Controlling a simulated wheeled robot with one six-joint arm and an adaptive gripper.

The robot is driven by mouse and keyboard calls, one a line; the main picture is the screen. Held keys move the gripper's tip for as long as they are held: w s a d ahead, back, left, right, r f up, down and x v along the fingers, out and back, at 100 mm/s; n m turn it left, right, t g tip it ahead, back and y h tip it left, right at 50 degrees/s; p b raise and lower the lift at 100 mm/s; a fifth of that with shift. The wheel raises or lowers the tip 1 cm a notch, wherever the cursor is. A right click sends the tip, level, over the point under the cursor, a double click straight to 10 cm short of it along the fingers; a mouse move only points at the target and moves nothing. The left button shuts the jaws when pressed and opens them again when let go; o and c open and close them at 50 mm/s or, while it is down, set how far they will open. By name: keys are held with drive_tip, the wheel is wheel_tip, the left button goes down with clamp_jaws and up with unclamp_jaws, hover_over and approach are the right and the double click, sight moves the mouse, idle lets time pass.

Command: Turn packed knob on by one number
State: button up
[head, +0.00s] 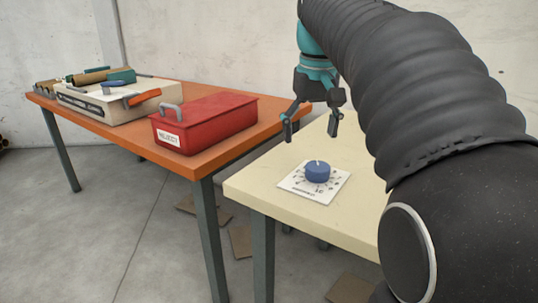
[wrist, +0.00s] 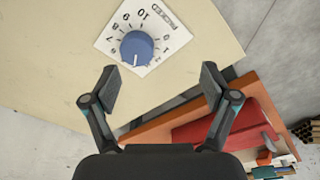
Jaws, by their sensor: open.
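The blue round knob (head: 317,173) sits on a white dial plate (head: 299,186) on the cream table. In the wrist view the knob (wrist: 137,48) stands at upper middle, and the plate (wrist: 178,34) shows the word PACKED and printed numbers around it. The white pointer line on the knob points down toward my gripper's side; the number it points at is not readable. My gripper (head: 311,128) is open and empty, above and behind the knob in the head view. In the wrist view its two fingertips (wrist: 159,84) are apart, below the knob and not touching it.
The cream table (head: 258,188) is clear around the dial plate. Cardboard pieces (head: 241,242) lie on the floor.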

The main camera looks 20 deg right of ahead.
wheel_tip(320, 180, up, 3)
drive_tip(key=g, duration=0.1)
hover_over(318, 166)
wheel_tip(318, 166, down, 14)
drive_tip(key=b, duration=0.4)
drive_tip(key=shift+r, duration=0.2)
drive_tip(key=shift+c, duration=0.2)
drive_tip(key=c, duration=1.1)
